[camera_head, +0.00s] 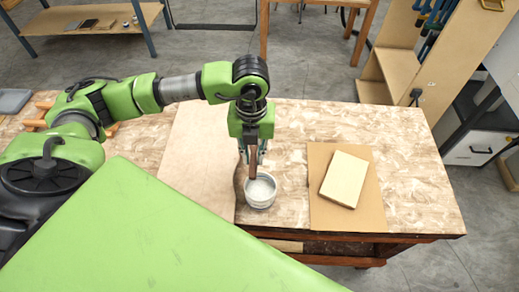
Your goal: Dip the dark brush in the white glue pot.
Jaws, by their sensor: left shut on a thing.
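The white glue pot (262,196) stands on the workbench, left of the tan board. My left gripper (251,151) points down above the pot and is shut on the brush (252,165). The brush looks dark brown and hangs about upright. Its lower end is over or inside the pot's mouth near the left rim; I cannot tell whether it touches the glue. The bristles are not clear to see. My right gripper is not in view.
A pale block (344,180) lies on a tan board (324,213) right of the pot. A flat brown sheet (196,165) lies to the left. The workbench (420,180) is bare at the right. Orange-brown wooden pieces (40,112) lie at the far left.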

